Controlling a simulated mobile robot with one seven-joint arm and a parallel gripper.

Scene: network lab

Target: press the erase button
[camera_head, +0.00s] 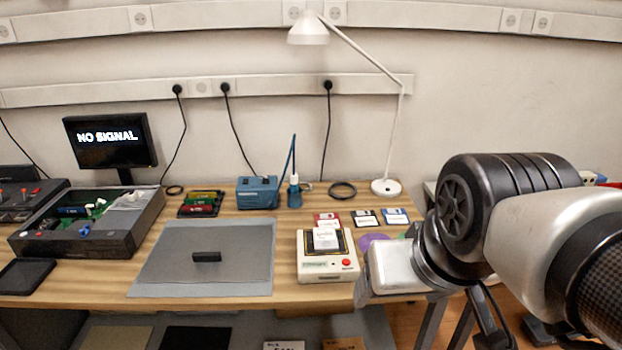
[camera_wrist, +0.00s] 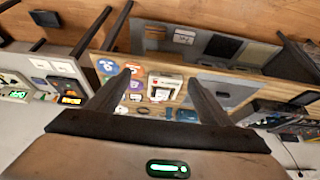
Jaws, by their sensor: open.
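A cream-white box device (camera_head: 328,268) stands near the front edge of the wooden bench, right of the grey mat. A round red button (camera_head: 346,262), the likely erase button, is at its front right; its label is too small to read. The device also shows between my fingers in the wrist view (camera_wrist: 165,84), upside down and some way off. My gripper (camera_wrist: 158,76) is open and empty, apart from the device. In the head view the hand is just right of the device, and its fingertips are not clear.
Floppy disks (camera_head: 396,216) lie behind the device, with a white lamp (camera_head: 386,187) beyond. A grey mat (camera_head: 170,250) bears a small black block (camera_head: 207,257). A blue unit (camera_head: 257,192), an open dark case (camera_head: 60,248) and a "NO SIGNAL" monitor (camera_head: 110,141) stand further left.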

